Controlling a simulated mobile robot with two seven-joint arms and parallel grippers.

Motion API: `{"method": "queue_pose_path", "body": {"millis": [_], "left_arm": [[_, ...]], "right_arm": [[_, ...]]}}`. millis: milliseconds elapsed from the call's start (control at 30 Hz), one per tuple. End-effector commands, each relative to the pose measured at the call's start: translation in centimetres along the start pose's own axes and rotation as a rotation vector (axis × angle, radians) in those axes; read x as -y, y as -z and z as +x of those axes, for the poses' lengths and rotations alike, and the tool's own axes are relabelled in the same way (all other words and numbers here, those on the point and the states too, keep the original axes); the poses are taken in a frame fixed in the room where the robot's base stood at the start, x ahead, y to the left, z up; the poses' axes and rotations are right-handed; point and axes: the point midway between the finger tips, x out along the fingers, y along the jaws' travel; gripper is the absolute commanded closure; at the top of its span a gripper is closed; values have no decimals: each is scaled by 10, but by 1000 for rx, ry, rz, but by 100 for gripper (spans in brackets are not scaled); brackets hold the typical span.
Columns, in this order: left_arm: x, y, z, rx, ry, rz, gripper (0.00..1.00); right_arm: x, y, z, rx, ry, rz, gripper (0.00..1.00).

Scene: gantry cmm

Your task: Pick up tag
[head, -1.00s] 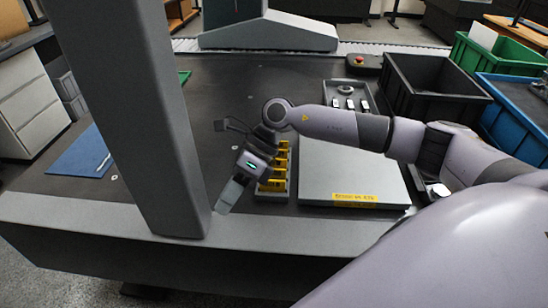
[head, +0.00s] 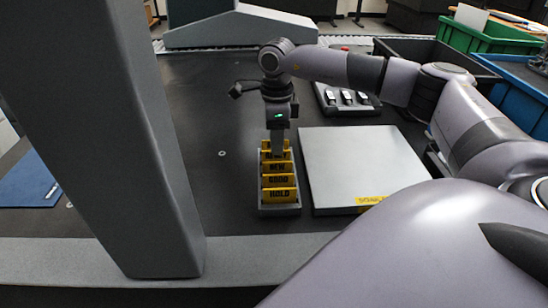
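Several yellow tags with black lettering stand in a row in a narrow grey rack (head: 280,211) in the middle of the head view. The front tag (head: 279,195) reads HOLD, and the one behind it (head: 278,180) seems to read GOOD. The lettering farther back is partly hidden. My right gripper (head: 277,150) points down at the back end of the rack, and its fingers overlap the rear tags in the picture. I cannot tell whether it touches a tag or how far its fingers are apart. My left gripper is out of view.
A flat grey plate (head: 365,165) with a yellow label lies just right of the rack. A tray (head: 345,100) with small items is behind it. A thick grey column (head: 125,150) stands at left, with a blue mat (head: 27,182) beyond. The dark surface left of the rack is clear.

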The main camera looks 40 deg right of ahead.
Motion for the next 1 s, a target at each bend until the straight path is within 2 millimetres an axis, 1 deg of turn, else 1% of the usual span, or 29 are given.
{"method": "queue_pose_path", "body": {"millis": [33, 100, 200, 300, 567, 667, 700, 1000], "left_arm": [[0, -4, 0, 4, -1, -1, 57], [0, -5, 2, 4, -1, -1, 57], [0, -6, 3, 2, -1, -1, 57], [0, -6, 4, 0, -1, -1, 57], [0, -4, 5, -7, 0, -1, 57], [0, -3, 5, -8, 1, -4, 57], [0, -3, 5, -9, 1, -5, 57], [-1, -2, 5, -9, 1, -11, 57]], "right_arm": [[0, 0, 9, -3, -2, 0, 65], [1, 0, 21, -2, -2, 0, 65], [2, 0, 35, -1, -2, 0, 65], [2, 0, 43, -1, -2, 0, 65], [1, 0, 45, 1, -1, 0, 65], [1, 0, 45, 1, -1, 0, 94], [1, 0, 45, 1, -1, 0, 100], [1, 0, 44, 1, -1, -1, 100]]}}
